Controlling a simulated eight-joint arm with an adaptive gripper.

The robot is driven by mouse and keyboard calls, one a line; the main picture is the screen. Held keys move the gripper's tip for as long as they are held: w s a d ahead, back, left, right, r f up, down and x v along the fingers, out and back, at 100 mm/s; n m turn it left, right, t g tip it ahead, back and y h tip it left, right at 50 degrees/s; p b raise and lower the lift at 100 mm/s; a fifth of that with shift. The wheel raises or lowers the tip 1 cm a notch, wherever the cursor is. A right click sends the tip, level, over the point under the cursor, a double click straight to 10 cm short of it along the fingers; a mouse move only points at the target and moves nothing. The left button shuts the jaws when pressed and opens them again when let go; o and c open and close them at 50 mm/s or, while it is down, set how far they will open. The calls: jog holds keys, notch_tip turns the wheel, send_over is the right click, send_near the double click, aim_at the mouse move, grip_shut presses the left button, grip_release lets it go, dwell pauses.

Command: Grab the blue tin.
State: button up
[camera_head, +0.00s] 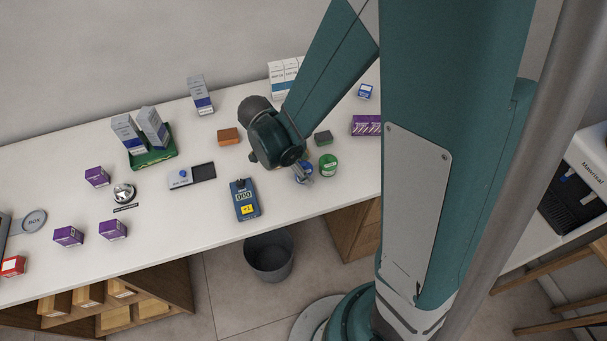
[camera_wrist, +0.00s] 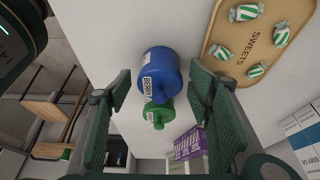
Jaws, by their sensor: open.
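The blue tin (camera_wrist: 160,72) carries a white label and shows in the wrist view between the two fingers of my gripper (camera_wrist: 160,78), nearer the tips. I see a gap on each side of it, and the fingers do not appear to touch it. In the head view the blue tin (camera_head: 306,167) stands near the counter's front edge, partly hidden by my gripper (camera_head: 303,177). My gripper is open and empty. A green tin (camera_head: 328,164) stands close beside the blue one on its right; it also shows in the wrist view (camera_wrist: 158,112), partly behind the blue tin.
A tray marked SWEETS (camera_wrist: 222,62) with several striped sweets lies near the tins. A blue device (camera_head: 245,200) lies to the left. A bin (camera_head: 269,256) stands below.

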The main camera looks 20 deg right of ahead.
jog(key=shift+d+f, duration=0.2)
jog(key=shift+f, duration=0.3)
jog(key=c, duration=1)
